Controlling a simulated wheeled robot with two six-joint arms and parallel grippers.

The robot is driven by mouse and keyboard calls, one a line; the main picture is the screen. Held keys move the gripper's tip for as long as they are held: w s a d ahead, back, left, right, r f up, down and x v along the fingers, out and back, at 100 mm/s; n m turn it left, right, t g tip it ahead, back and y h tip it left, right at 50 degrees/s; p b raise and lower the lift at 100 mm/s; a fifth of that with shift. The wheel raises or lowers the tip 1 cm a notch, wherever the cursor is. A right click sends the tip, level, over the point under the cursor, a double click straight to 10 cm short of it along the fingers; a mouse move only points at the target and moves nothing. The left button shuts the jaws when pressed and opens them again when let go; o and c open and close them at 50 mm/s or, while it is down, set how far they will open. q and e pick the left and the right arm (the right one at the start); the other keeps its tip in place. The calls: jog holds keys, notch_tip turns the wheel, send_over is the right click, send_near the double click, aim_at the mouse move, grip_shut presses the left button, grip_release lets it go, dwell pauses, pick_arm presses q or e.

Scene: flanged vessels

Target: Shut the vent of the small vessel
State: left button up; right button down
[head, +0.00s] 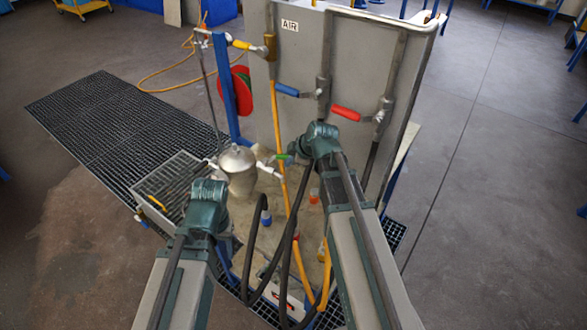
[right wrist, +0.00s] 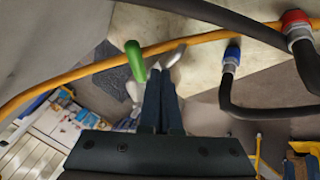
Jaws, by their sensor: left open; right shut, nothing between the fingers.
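The small vessel (head: 238,168) is a pale metal pot with a domed lid, standing at the edge of the work surface in the head view. A green lever handle (head: 284,157) sits on a fitting to its right, and it also shows in the right wrist view (right wrist: 136,62). My right gripper (right wrist: 161,78) is shut and empty, its fingertips just beside the green handle, apart from it as far as I can tell. My left gripper (head: 208,200) is in front of the vessel, its fingers mostly hidden behind its own wrist.
A grey panel (head: 345,60) carries yellow, blue (head: 287,90) and red (head: 345,113) valve handles. An orange hose (head: 278,130) and black hoses (head: 292,235) run close by my right arm. A grated basket (head: 175,185) stands left of the vessel. Floor grating (head: 90,125) lies at the left.

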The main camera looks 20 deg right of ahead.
jog(key=shift+w+d+f, duration=0.1)
jog(key=shift+w+d, duration=0.05)
jog(key=shift+w, duration=0.3)
jog(key=shift+w+d+f, duration=0.1)
jog(key=shift+w, duration=0.35)
jog(key=shift+w+d, duration=0.3)
jog(key=shift+w, duration=0.2)
jog(key=shift+w+d, duration=0.3)
jog(key=shift+w, duration=0.45)
jog(key=shift+w+d, duration=0.25)
jog(key=shift+w, duration=0.5)
jog(key=shift+w+a, duration=0.1)
jog(key=shift+w, duration=1.75)
jog(key=shift+r, duration=0.1)
